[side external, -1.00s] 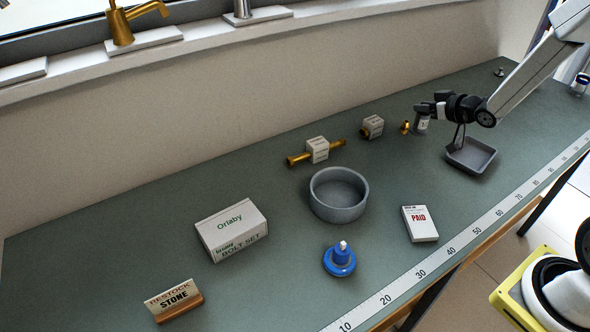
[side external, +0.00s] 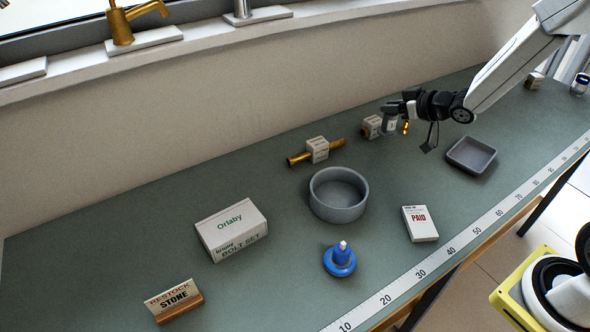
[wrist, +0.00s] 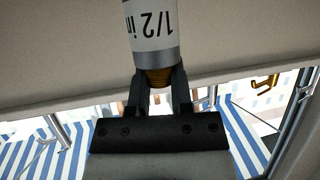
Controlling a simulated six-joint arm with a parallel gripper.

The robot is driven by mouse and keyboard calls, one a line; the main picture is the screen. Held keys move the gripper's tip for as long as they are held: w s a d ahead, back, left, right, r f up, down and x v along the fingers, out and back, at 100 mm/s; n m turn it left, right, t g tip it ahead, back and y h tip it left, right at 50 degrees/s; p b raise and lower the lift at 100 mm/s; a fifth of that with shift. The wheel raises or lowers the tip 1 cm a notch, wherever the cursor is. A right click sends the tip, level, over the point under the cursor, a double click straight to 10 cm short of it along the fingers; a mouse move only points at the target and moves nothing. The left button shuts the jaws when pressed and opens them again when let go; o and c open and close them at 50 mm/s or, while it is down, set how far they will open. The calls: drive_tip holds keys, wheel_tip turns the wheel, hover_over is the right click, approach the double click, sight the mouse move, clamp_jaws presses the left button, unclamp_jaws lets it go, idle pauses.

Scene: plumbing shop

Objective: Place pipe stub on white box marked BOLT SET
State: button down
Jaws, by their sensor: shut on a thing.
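The pipe stub (wrist: 152,35) is a grey-white cylinder marked 1/2 in, with a threaded brass-coloured end. My gripper (wrist: 158,88) is shut on that end in the wrist view. In the side external view my gripper (side external: 393,108) holds the stub (side external: 390,127) above the back right of the bench, near a small block with a brass part. The white box marked BOLT SET (side external: 231,229) lies at the left of the bench, well away from my gripper. Its top reads Orlaby and is bare.
A round grey bowl (side external: 338,212) stands between my gripper and the box. A block on a brass pipe (side external: 317,150) lies behind the bowl.

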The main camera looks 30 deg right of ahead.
drive_tip(key=s+a+r+n+g+y, duration=0.1)
drive_tip(key=a+r+n+y, duration=0.15)
drive_tip(key=a, duration=0.75)
drive_tip(key=s+a+r+n+g+y, duration=0.1)
drive_tip(key=a+n+y, duration=0.15)
drive_tip(key=a, duration=0.75)
drive_tip(key=s+a+r+n+g+y, duration=0.1)
drive_tip(key=s+a+n+g, duration=0.1)
drive_tip(key=s+a, duration=0.3)
drive_tip(key=s+a+r+n+g+y, duration=0.2)
drive_tip(key=s+a, duration=0.3)
drive_tip(key=a, duration=0.7)
drive_tip(key=shift+s+r+n+y, duration=0.2)
drive_tip(key=shift+r+n+y, duration=0.05)
drive_tip(key=shift+n+y, duration=0.05)
drive_tip(key=w+a+f, duration=0.6)
drive_tip(key=w+f, duration=0.3)
drive_tip(key=w, duration=0.2)
drive_tip(key=shift+w+a+f, duration=0.15)
drive_tip(key=shift+w+a, duration=0.2)
drive_tip(key=shift+w, duration=0.05)
drive_tip(key=shift+f, duration=0.1)
